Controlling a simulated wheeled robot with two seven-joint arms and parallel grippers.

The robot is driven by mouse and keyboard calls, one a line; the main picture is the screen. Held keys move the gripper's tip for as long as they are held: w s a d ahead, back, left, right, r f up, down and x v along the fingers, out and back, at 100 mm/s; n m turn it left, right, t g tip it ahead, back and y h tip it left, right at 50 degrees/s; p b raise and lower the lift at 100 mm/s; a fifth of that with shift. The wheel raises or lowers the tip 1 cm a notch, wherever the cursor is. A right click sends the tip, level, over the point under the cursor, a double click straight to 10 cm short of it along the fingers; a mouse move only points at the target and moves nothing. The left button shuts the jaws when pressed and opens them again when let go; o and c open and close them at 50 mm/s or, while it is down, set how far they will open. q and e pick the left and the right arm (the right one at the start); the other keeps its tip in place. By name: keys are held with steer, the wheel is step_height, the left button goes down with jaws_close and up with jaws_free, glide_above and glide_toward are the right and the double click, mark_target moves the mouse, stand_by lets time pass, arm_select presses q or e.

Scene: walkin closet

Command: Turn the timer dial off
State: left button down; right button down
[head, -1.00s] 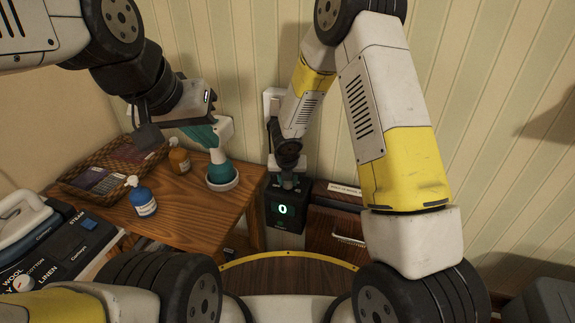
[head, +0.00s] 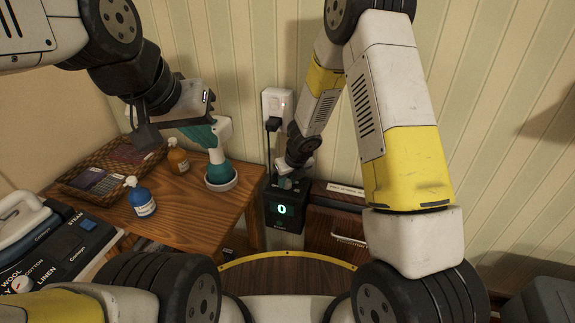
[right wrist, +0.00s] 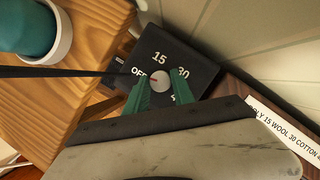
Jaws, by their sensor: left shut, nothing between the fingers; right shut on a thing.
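The timer is a black box (head: 284,211) with a lit green "0", standing right of the wooden table. In the right wrist view its top shows OFF, 15 and 30 around a pale round dial (right wrist: 160,82). The dial's red mark faces OFF. My right gripper (head: 292,182) is over the timer's top. Its green fingers, also in the right wrist view (right wrist: 161,88), are shut on the dial, one on each side. My left gripper (head: 204,138) is shut and empty, near the white head of a teal spray bottle (head: 217,172).
The table (head: 190,212) holds a wicker basket (head: 82,200), a blue bottle (head: 141,198) and an amber bottle (head: 178,158). A wall outlet (head: 277,103) with a plugged cord is behind the timer. A wooden box with a label strip (head: 345,188) stands to the timer's right.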

steer(key=c, duration=1.1)
jaws_free()
steer(key=shift+r, duration=0.1)
steer(key=shift+v, duration=3.8)
